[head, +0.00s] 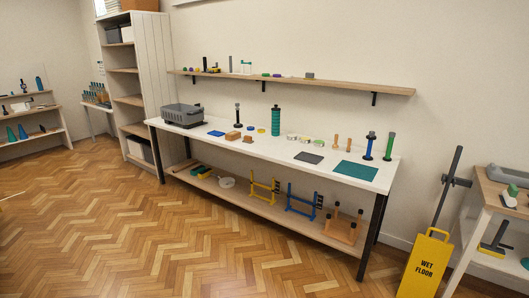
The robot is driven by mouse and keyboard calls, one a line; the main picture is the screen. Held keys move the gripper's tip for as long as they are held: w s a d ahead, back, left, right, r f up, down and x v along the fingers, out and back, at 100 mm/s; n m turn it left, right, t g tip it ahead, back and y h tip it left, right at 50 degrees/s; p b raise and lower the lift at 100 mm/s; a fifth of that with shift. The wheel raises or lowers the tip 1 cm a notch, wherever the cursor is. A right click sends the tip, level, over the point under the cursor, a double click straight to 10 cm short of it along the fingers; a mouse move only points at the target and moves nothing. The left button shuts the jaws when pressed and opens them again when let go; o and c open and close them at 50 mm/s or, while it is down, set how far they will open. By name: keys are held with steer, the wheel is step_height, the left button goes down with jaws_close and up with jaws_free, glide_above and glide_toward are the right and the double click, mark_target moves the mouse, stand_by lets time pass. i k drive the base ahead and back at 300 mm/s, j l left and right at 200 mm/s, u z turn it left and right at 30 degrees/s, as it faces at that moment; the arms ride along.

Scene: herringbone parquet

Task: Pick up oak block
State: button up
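A light brown wooden block (233,136) lies on the long white-topped table (270,147), left of its middle. A smaller brown piece (248,139) lies just to its right. Either could be the oak block; at this size I cannot tell their wood for sure. My gripper is not in view.
A grey crate (182,115), a blue pad (216,133), a green cylinder (276,121) and a green mat (356,171) share the tabletop. A yellow wet-floor sign (427,262) stands at the right, by a dark pole (447,190). The parquet (150,225) before the table is clear.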

mark_target(233, 136)
steer(key=i+u, duration=0.35)
steer(key=i, duration=1.9)
steer(key=i+j+z, duration=0.15)
steer(key=i, duration=0.35)
steer(key=i+z, duration=0.2)
steer(key=i, duration=0.35)
steer(key=i+j+z, duration=0.15)
steer(key=i+j, duration=0.15)
steer(key=i, duration=0.2)
